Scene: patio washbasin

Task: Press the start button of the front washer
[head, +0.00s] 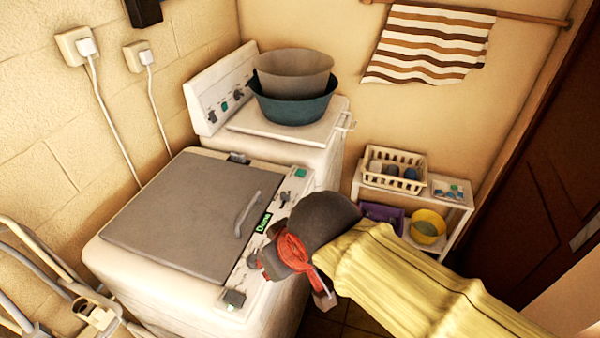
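The front washer (140,267) is a white top-loader with a grey lid (185,215), which is closed. Its control panel (262,250) runs along the right side, with knobs, a green-lit display (263,222), a green square button (300,172) at the far end and a dark green square button (234,299) at the near end. No label tells me which is the start button. My gripper (298,281), dark grey and red, is over the panel's right edge and hides part of it. I cannot tell whether it touches the panel or how far its fingers are apart.
A second washer (216,90) stands behind, carrying a grey basin (293,72) in a teal one (292,105). A white shelf (452,205) with a basket (420,160) and a yellow bowl (428,227) is at right. A metal frame (25,262) stands at lower left.

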